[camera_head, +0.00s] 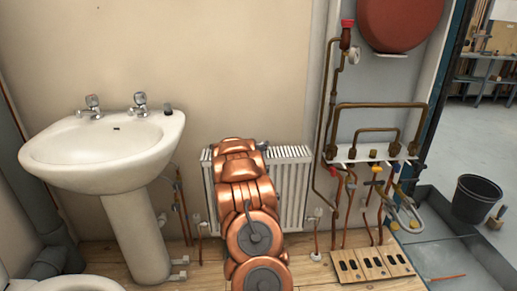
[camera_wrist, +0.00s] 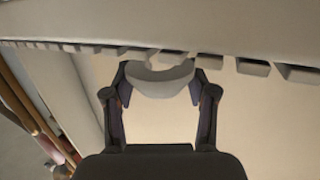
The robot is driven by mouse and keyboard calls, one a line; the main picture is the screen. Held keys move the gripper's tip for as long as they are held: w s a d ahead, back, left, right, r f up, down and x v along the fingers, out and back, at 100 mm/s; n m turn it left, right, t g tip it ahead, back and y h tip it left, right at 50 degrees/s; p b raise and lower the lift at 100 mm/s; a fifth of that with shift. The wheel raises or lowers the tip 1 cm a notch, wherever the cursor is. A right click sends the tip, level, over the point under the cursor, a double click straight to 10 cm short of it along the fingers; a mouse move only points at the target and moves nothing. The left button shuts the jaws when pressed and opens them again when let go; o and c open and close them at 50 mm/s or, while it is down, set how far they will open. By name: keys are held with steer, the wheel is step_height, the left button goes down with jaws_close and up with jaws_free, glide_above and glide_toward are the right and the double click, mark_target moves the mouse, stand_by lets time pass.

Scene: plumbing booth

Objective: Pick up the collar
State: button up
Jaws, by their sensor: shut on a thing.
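The collar (camera_wrist: 158,77) shows in the wrist view as a pale grey, rounded, ring-like piece. My gripper (camera_wrist: 159,88) has its two dark fingers on either side of it, and it is shut on the collar. The collar is close to the slatted edge of the white radiator (camera_wrist: 265,68); I cannot tell whether they touch. In the head view my copper-coloured arm stands in front of the radiator (camera_head: 294,185) and hides the collar and the gripper's fingers.
A white washbasin (camera_head: 105,150) on a pedestal stands left of my arm. Copper pipes and valves (camera_head: 375,150) are on the right, under a red vessel (camera_head: 398,22). A black bucket (camera_head: 476,198) stands at far right. Bare wall (camera_head: 230,70) rises above the radiator.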

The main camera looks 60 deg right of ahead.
steer(key=shift+r, duration=0.85)
steer(key=s+f+p+v, duration=0.1)
steer(key=s+v, duration=0.1)
steer(key=v, duration=1.4)
steer(key=shift+d, duration=0.3)
steer(key=shift+s+f, duration=0.1)
